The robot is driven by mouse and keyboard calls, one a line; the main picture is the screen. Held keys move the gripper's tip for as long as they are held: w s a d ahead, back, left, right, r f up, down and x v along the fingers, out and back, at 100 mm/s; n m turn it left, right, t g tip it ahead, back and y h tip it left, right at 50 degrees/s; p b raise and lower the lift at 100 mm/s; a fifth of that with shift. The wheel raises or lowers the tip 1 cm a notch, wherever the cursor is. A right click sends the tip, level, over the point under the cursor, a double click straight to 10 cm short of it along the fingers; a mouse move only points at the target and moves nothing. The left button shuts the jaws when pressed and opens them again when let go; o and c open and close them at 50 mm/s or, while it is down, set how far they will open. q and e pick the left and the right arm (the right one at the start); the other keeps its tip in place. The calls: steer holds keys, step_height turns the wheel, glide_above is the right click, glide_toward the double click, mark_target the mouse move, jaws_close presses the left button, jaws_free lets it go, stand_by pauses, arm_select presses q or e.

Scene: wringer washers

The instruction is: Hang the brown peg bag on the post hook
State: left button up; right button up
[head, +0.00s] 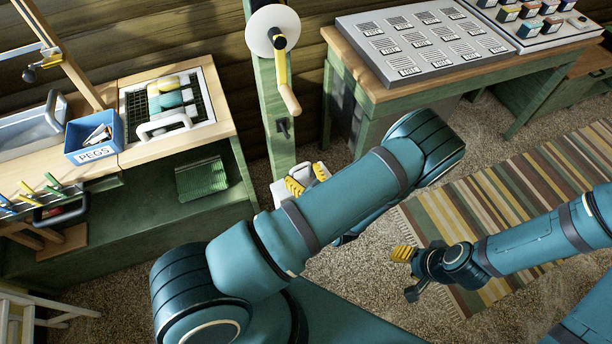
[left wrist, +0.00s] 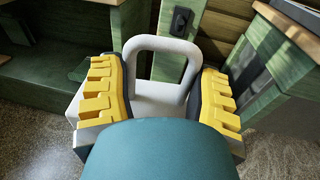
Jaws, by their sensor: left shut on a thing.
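My left gripper (head: 307,180) is low in front of the green post (head: 270,90), partly hidden by my own arm. In the left wrist view its yellow fingers (left wrist: 160,98) stand on both sides of a pale grey thing with an upright loop handle (left wrist: 160,48), and it is shut on this thing. The lower part of the thing is hidden, and no brown shows on it. A small black hook (head: 283,128) is on the post above the gripper; it also shows in the left wrist view (left wrist: 180,21). My right gripper (head: 406,273) is open and empty over the floor.
A left bench holds a blue PEGS box (head: 95,153) and a rack (head: 205,92). A table with a grey board (head: 365,65) stands right. A striped rug (head: 510,180) lies on the floor.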

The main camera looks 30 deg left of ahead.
mark_target(286, 132)
arm_select(q)
steer(key=shift+w+d+f+m+t+h, duration=0.1)
steer(key=shift+w+d+m+t+h, duration=0.1)
steer(key=shift+m+t, duration=0.35)
steer(key=shift+w+d+f+m+t+h, duration=0.1)
steer(key=shift+d+m+t+h, duration=0.2)
steer(key=shift+t, duration=0.45)
steer(key=shift+a+r, duration=0.1)
steer(key=shift+r+p, duration=0.25)
steer(key=shift+p, duration=0.25)
steer(key=shift+w+a+f, duration=0.15)
steer(key=shift+w+a, duration=0.3)
steer(key=shift+a, duration=0.1)
steer(key=shift+r+b+x, duration=0.15)
steer(key=shift+b+x, duration=0.25)
steer(key=shift+x, duration=3.45)
steer(key=shift+r+b+x, duration=0.15)
steer(key=shift+b+x, duration=0.2)
steer(key=shift+x, duration=3.5)
steer(key=shift+a, duration=0.1)
steer(key=shift+s+p, duration=0.1)
steer(key=shift+p, duration=0.25)
steer(key=shift+f+b, duration=0.9)
steer(key=shift+f, duration=0.55)
steer(key=o, duration=1.2)
